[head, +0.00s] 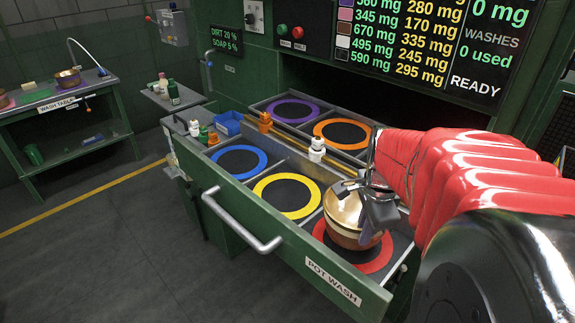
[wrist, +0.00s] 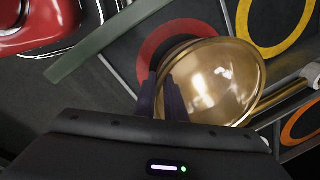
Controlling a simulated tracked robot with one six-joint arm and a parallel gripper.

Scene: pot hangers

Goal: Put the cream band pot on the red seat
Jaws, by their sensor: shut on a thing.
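A brass-coloured pot with a pale band (head: 343,210) is at the red ring seat (head: 384,262) in the front right of the open drawer. My gripper (head: 375,205) is shut on the pot at its right side. In the wrist view the shiny pot (wrist: 215,82) is beside my gripper's fingers (wrist: 165,98), and part of the red ring (wrist: 160,40) shows behind it. The pot covers much of the red seat. I cannot tell whether its base touches the seat.
The drawer also has a blue ring (head: 213,165), a yellow ring (head: 262,205), a purple ring (head: 272,107) and an orange ring (head: 318,127), all empty. A wash table (head: 50,105) with another pot (head: 68,78) stands at the far left.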

